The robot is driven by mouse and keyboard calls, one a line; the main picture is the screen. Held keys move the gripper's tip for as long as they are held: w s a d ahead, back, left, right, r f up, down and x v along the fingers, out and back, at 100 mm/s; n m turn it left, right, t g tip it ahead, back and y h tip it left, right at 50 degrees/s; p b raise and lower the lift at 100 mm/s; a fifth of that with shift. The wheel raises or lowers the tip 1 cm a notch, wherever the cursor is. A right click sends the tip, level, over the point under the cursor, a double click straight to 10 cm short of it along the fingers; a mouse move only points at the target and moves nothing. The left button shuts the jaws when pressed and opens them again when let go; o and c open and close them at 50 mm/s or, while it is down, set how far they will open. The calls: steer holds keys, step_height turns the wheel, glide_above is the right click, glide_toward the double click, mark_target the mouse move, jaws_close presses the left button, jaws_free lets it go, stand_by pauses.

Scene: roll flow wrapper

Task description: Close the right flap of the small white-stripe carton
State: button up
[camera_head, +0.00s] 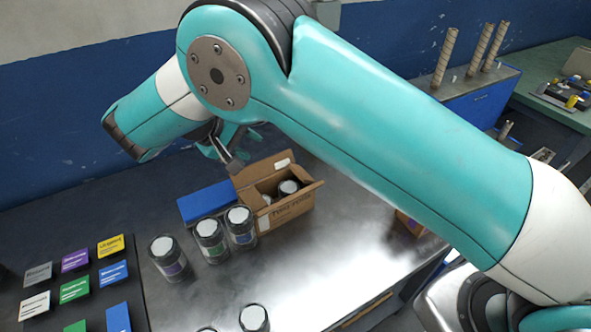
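A small brown cardboard carton (285,219) stands open on the dark metal table. A white patch shows on its raised back flap (264,172). The right flap (305,190) sticks up and outward at the carton's right side. White-lidded jars (288,187) show inside. My gripper (234,161) is at the carton's back left corner, close to the back flap and away from the right flap. It is small and partly hidden by my arm; I cannot tell whether it touches the carton or how far its fingers are apart.
Several jars (211,241) stand left of the carton, before a blue box (207,203). Coloured cards (75,290) lie at the far left. My arm spans the view above the carton. The tabletop (320,250) right of the carton is largely clear. A blue wall (70,130) stands behind.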

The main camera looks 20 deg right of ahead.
step_height(320, 180, down, 2)
steer(key=s+a+h, duration=0.1)
steer(key=s+a, duration=0.1)
steer(key=m+b, duration=0.1)
steer(key=b, duration=0.5)
glide_toward(296, 174)
steer(key=shift+h, duration=0.3)
steer(key=x, duration=0.9)
steer(key=shift+d+f, duration=0.15)
steer(key=shift+f, duration=0.2)
steer(key=shift+c, duration=0.3)
jaws_close()
